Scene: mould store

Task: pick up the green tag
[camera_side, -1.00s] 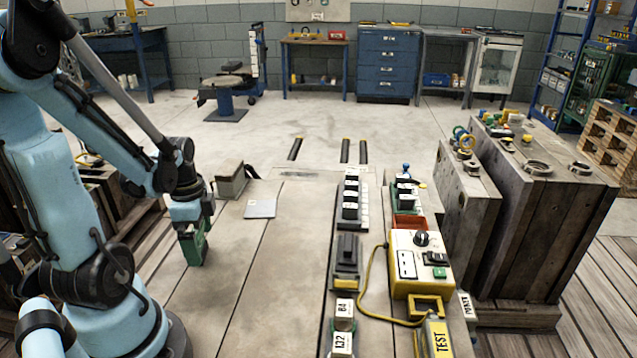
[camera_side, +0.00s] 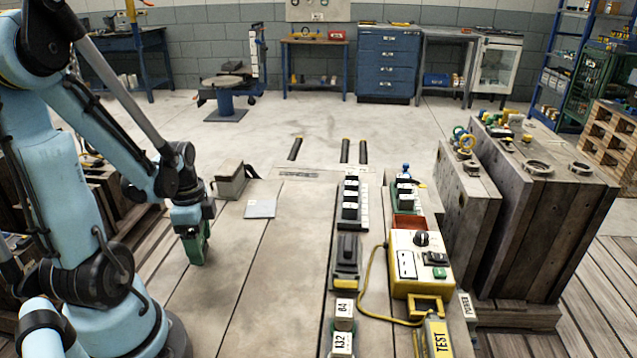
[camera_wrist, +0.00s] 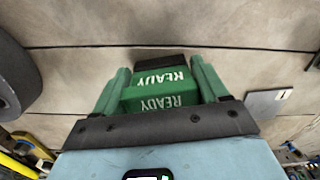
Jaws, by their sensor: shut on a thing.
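The green tag (camera_wrist: 160,92) shows between the fingers in the wrist view, with READY in white on two of its faces. A dark piece (camera_wrist: 160,62) lies at its far end. My gripper (camera_wrist: 161,84) has green fingers, one on each side of the tag, and is shut on it. In the side view my gripper (camera_side: 195,248) points down at the left part of the bench. The tag is hard to tell from the green fingers there. I cannot tell whether the tag touches the bench top.
A grey plate (camera_side: 261,208) and a grey block (camera_side: 230,182) lie beyond my gripper. A row of dark blocks (camera_side: 350,205), a yellow-and-white control box (camera_side: 420,262) and its yellow cable stand to the right. The bench (camera_side: 275,270) between is clear.

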